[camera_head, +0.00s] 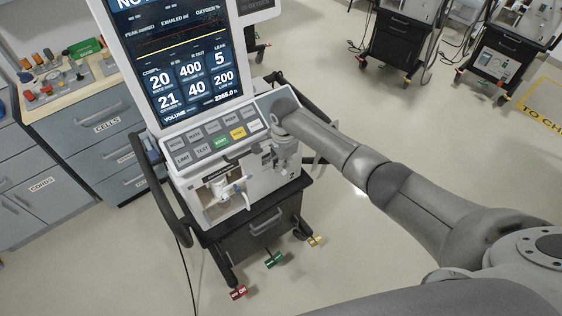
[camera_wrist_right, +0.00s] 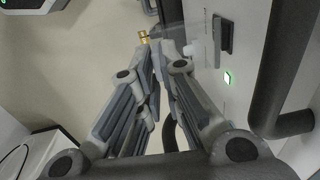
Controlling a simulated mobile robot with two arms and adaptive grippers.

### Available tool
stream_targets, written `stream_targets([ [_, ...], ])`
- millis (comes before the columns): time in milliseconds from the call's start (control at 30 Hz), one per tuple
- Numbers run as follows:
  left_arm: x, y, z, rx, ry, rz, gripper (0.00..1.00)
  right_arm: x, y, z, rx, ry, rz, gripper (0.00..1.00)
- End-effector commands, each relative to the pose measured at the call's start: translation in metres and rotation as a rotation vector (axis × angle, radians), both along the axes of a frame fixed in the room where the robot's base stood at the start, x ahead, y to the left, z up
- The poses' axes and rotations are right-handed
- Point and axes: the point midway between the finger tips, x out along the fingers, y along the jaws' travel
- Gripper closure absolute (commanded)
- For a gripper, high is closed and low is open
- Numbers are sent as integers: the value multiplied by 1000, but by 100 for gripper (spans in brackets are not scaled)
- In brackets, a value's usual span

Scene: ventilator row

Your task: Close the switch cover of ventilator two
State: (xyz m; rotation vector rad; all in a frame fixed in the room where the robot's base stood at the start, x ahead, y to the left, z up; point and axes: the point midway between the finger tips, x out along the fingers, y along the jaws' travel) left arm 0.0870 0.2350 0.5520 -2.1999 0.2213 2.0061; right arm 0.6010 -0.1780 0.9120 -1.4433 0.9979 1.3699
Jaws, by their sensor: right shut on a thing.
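The ventilator stands upright in the middle of the head view, with a lit screen (camera_head: 187,55) and a grey button panel (camera_head: 218,138). My right arm comes in from the right, and its gripper (camera_head: 283,152) points down at the ventilator's right front. In the right wrist view my right gripper (camera_wrist_right: 163,52) has its fingers close together beside a white panel (camera_wrist_right: 245,55). A pale, see-through switch cover (camera_wrist_right: 203,48) shows at the fingertips; the gripped part is mostly hidden. A green-lit switch (camera_wrist_right: 227,78) and a dark fitting (camera_wrist_right: 223,35) are on the panel. My left gripper is not in view.
A black rail (camera_wrist_right: 282,85) runs beside the panel, close to my gripper. Drawers (camera_head: 92,118) and a counter stand at the left. Other ventilator carts (camera_head: 400,50) stand at the back right. The floor between is clear.

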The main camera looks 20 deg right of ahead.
Motion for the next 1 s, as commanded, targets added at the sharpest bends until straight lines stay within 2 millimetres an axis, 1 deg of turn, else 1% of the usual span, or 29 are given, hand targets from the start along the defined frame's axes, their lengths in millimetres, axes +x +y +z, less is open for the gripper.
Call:
stream_targets([
  [167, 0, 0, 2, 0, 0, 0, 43, -1, 0, 0, 2, -7, 0, 100],
  [367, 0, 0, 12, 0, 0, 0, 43, -4, -1, -2, 17, -57, -1, 100],
  [600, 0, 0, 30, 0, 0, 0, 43, -9, -2, -13, 62, -202, -1, 100],
  [700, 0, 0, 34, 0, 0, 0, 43, -11, -3, -20, 88, -286, -3, 100],
  [867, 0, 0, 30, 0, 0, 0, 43, -12, -3, -34, 130, -431, -4, 100],
  [1000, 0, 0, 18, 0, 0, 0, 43, -12, -3, -47, 168, -558, -5, 100],
])
